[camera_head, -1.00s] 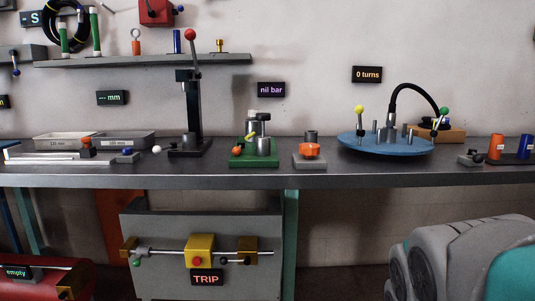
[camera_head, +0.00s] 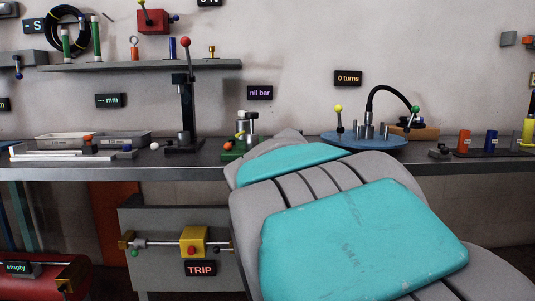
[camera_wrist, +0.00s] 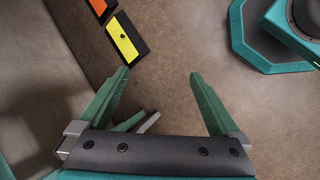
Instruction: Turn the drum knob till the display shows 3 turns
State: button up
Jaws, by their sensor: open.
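The display (camera_head: 347,78) on the wall reads "0 turns". Below it on the bench is a round blue drum (camera_head: 350,144) with upright metal pins and a black hose arching over it. A knob with a yellow ball (camera_head: 338,108) stands at its left, and one with a green ball (camera_head: 415,109) at its right. I cannot tell which is the drum knob. My gripper (camera_wrist: 160,76) shows in the wrist view, with its green fingers apart and nothing between them. It points at the floor, away from the drum. The head view does not show my gripper.
My grey and teal arm covers the bench's front middle. A green-based fixture (camera_head: 238,150) and a red-balled lever stand (camera_head: 184,105) are left of the drum. Orange (camera_head: 463,141) and blue (camera_head: 491,141) cylinders stand right. Yellow-black and orange-black pieces lie below in the wrist view.

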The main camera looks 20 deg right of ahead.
jog(key=w+d+r+n+t+h+b, duration=0.1)
jog(key=w+d+r+n+h+b, duration=0.2)
jog(key=w+r, duration=0.45)
jog(key=w+d+r+n+h, duration=0.35)
jog(key=w+r, duration=0.25)
jog(key=w, duration=0.3)
jog(key=w+a+r+n+t+h+b, duration=0.1)
jog(key=w+a+r+n, duration=0.1)
jog(key=w, duration=0.3)
jog(key=w+a+r+n+t+h+b, duration=0.2)
jog(key=w+n, duration=0.2)
jog(key=w, duration=0.1)
jog(key=w+a+r+n+t+h+b, duration=0.1)
jog(key=w+a+r+n+h, duration=0.1)
jog(key=w, duration=0.3)
jog(key=shift+w+a+r+n, duration=0.4)
jog(key=shift+a+r+n, duration=0.15)
jog(key=shift+a+n, duration=0.1)
jog(key=shift+b+x, duration=0.9)
jog(key=shift+x, duration=3.05)
jog(key=shift+w, duration=0.15)
jog(key=shift+r, duration=0.1)
jog(key=c, duration=1.4)
